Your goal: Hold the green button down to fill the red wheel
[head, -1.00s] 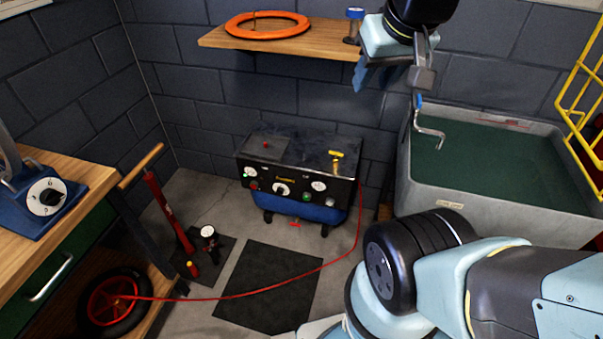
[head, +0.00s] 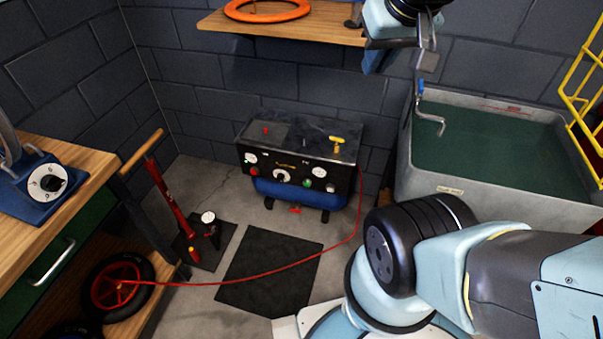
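A small green button (head: 307,183) shows on the compressor's black front panel, low and right of the middle dial. My gripper (head: 402,60) is at the top right, high above and right of the compressor, well apart from the button.
A wooden shelf (head: 330,33) with an orange ring is at the top. A green-floored grey basin (head: 500,150) and yellow rack (head: 585,90) stand right. A red floor pump (head: 171,207) stands left of a dark mat (head: 262,255). A wooden bench (head: 75,165) is at left.

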